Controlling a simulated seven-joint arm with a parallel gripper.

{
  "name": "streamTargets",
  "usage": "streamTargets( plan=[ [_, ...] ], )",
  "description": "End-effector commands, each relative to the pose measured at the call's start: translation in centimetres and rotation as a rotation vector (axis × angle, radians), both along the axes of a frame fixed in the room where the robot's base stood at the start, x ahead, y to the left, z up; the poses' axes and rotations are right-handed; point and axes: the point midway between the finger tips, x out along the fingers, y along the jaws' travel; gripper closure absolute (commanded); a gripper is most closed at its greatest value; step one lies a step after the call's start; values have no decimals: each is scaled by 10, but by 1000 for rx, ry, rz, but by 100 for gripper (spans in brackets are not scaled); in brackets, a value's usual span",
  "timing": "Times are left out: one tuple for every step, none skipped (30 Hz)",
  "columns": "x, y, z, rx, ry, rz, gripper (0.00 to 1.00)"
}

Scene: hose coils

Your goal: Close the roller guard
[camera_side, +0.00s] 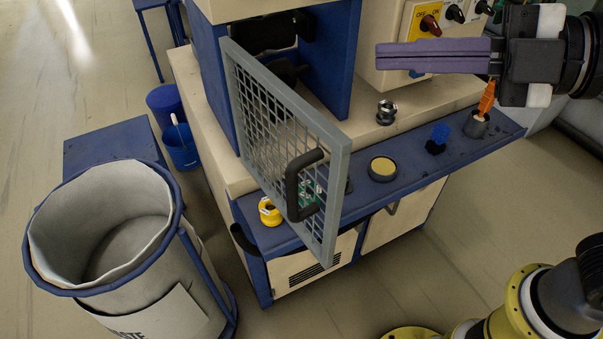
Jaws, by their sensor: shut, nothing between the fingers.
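The roller guard (276,120) is a grey-framed mesh door. It stands swung open, sticking out from the machine's blue housing (330,60) over the front shelf. A black curved handle (292,188) is on its face near the free edge. Dark rollers (268,36) show in the uncovered opening behind it. My gripper (380,56) has long purple fingers that are shut together and empty. It points left at the upper right, in front of the switch panel in the picture, and appears clear of the guard.
The blue shelf (405,180) carries a yellow tape roll (269,212), a round yellow-topped tin (382,168), a blue block (438,138) and a grey cup with an orange tool (477,124). A metal fitting (386,112) stands behind. A waste bin (105,240) stands left.

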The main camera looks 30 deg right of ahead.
Motion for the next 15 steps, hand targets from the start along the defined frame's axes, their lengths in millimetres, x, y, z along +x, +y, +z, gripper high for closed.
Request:
streamTargets(
  plan=[
    [-10,15,-1,-13,-71,63,100],
    [-16,22,-1,-20,-114,95,100],
    [-23,31,0,-25,-172,132,100],
    [-29,38,1,-28,-214,160,100],
    [-35,44,2,-29,-255,186,100],
    [-43,51,3,-32,-308,219,100],
    [-49,56,3,-32,-348,241,100],
    [-56,61,4,-31,-388,264,100],
    [-56,61,-9,-37,-397,267,100],
    [-54,60,-22,-41,-390,262,100],
    [-54,59,-32,-41,-388,259,100],
    [-53,59,-46,-40,-387,259,100],
    [-54,59,-56,-41,-387,258,100],
    [-53,59,-66,-42,-386,258,100],
    [-53,59,-80,-43,-385,258,100]
  ],
)
